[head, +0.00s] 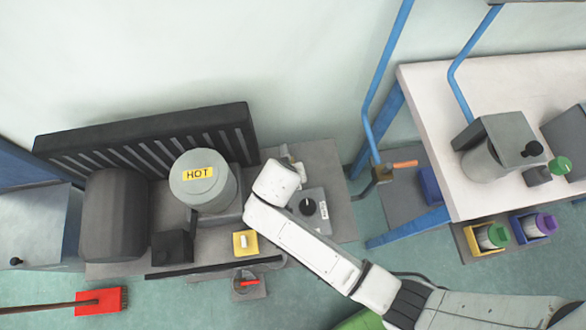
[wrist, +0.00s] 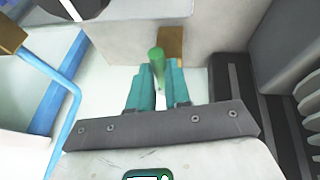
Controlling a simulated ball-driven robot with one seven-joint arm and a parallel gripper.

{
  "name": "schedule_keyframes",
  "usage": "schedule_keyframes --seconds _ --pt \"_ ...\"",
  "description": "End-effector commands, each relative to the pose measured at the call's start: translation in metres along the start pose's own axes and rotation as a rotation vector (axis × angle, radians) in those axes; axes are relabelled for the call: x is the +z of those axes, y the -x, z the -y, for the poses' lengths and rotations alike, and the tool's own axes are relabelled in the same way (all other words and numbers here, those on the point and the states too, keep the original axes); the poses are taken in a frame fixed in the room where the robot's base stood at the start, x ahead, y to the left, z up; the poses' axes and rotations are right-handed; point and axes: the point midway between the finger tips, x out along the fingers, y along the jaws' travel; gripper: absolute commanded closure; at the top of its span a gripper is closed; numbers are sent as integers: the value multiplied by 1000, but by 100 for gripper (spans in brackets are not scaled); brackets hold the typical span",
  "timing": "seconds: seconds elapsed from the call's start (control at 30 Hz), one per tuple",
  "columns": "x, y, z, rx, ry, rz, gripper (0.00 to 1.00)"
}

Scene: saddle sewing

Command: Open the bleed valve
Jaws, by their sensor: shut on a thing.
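A green lever (wrist: 156,62), which I take to be the bleed valve's handle, stands between my teal fingers in the wrist view. My gripper (wrist: 161,84) is shut on this lever. A brown block (wrist: 171,46) sits just behind it against a pale grey housing (wrist: 130,32). The valve body is not clear to see. In the head view my white arm reaches over the bench beside the grey canister with the yellow HOT label (head: 203,182); my fingers and the lever are hidden there.
A black ribbed heater (head: 150,140) stands behind the canister. A panel with a black knob (head: 308,206) and a yellow switch box (head: 245,243) lie close to my arm.

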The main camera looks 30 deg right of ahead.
Motion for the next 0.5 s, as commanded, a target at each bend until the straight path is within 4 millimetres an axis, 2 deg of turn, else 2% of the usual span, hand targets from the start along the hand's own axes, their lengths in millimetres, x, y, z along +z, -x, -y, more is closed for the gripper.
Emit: schedule_keyframes --seconds 0.5 --pt "-2 1 4 20 -59 10 100"
